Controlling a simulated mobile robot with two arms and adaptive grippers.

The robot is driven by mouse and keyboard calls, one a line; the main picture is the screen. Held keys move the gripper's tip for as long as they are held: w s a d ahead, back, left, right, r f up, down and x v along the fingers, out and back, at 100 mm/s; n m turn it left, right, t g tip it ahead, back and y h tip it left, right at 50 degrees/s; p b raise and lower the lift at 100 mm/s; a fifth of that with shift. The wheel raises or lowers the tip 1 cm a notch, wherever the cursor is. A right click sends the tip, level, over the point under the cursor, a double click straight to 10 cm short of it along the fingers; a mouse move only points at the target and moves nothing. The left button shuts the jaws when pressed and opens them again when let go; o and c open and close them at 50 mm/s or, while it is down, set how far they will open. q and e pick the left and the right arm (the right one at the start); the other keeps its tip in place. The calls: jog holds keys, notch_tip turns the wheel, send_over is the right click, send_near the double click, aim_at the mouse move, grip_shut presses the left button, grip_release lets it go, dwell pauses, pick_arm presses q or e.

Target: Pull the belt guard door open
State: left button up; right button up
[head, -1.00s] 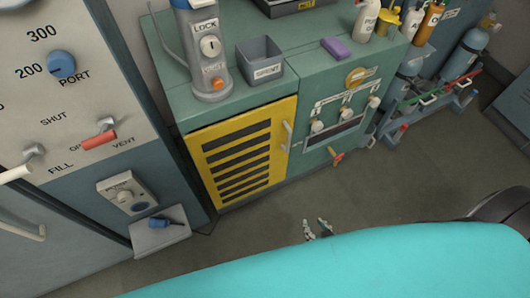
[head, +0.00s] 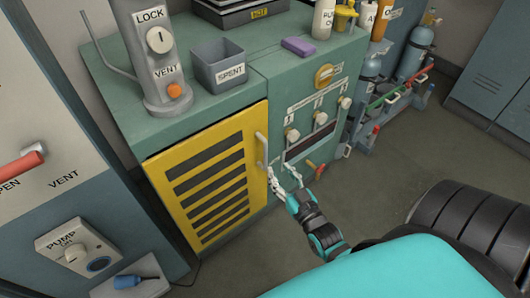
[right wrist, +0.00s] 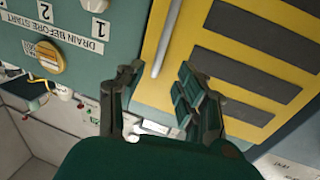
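The belt guard door (head: 208,180) is a yellow panel with dark slots on the front of the green cabinet. It looks shut, flush with the cabinet. Its pale upright bar handle (head: 262,150) is at its right edge. My right gripper (head: 282,168) is open, its fingers pointing up at the handle's lower end. In the right wrist view the fingers (right wrist: 158,72) are spread, with the handle (right wrist: 167,38) running between and beyond their tips and the door (right wrist: 240,60) to the right. I cannot tell whether they touch the handle. My left gripper is out of view.
Valve knobs (head: 320,118) and a red-handled tap (head: 320,171) are on the cabinet right of the handle. A grey SPENT bin (head: 222,68) and a lock post (head: 160,60) stand on top. A pump box (head: 75,248) is at lower left. Floor in front is partly clear.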

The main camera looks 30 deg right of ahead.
aim_at(266, 151)
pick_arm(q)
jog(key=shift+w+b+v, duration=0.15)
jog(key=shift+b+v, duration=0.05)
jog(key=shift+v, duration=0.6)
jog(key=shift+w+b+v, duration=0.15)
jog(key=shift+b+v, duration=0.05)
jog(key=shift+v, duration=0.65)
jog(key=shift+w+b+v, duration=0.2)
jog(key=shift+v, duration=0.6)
pick_arm(e)
jog(key=shift+w+d, duration=0.2)
jog(key=shift+w, duration=1.35)
jog(key=shift+w+d, duration=0.15)
jog(key=shift+w, duration=1.4)
jog(key=shift+w+d, duration=0.2)
jog(key=shift+w, duration=1.35)
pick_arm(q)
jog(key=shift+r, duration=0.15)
pick_arm(e)
jog(key=shift+c, duration=0.4)
grip_shut()
